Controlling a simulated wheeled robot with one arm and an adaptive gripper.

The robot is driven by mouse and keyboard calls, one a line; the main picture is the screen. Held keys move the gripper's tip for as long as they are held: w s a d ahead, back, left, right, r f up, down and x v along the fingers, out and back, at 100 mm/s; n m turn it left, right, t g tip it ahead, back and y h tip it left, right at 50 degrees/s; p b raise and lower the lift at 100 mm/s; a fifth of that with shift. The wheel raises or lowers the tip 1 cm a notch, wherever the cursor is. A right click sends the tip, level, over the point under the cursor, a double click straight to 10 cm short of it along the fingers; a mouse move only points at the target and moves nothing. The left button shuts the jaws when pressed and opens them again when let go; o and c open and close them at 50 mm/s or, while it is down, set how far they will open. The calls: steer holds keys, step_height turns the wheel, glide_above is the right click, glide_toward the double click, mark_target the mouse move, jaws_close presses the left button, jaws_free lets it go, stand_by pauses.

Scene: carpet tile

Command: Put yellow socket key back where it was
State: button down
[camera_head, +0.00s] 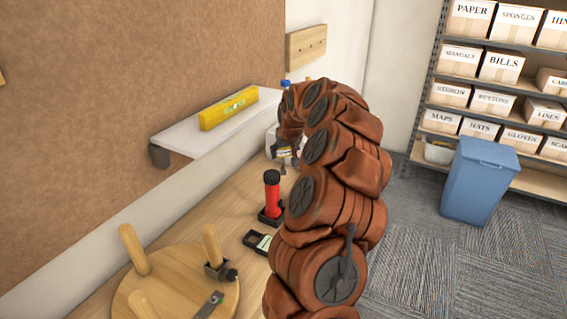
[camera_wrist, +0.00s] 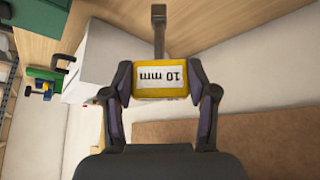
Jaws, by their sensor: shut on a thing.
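The yellow socket key (camera_wrist: 160,94) shows in the wrist view, with a white label reading "10 mm" upside down and a grey shaft (camera_wrist: 159,35) pointing up in the picture. My gripper (camera_wrist: 160,82) is shut on its yellow block, one finger on each side. The shaft's end shows against a wooden surface (camera_wrist: 205,17). I cannot tell whether it touches it. In the head view my brown-covered arm hides most of the gripper, and the key cannot be made out there.
A white shelf (camera_head: 178,137) carries a yellow spirit level (camera_head: 229,108). A red torch (camera_head: 272,194) stands on the wooden bench. An upturned round stool (camera_head: 180,285) stands nearby. A holed wooden board (camera_head: 306,46) is on the wall. Boxed shelving and a blue bin (camera_head: 480,180) stand right.

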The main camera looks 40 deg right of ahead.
steer(key=shift+d+f+p, duration=0.1)
steer(key=shift+f+p, duration=0.45)
steer(key=shift+f, duration=1.75)
steer(key=shift+f, duration=0.2)
steer(key=shift+c, duration=1.6)
jaws_free()
steer(key=shift+r, duration=0.15)
steer(key=b+v, duration=0.3)
steer(key=v, duration=0.9)
steer(key=shift+s, duration=0.1)
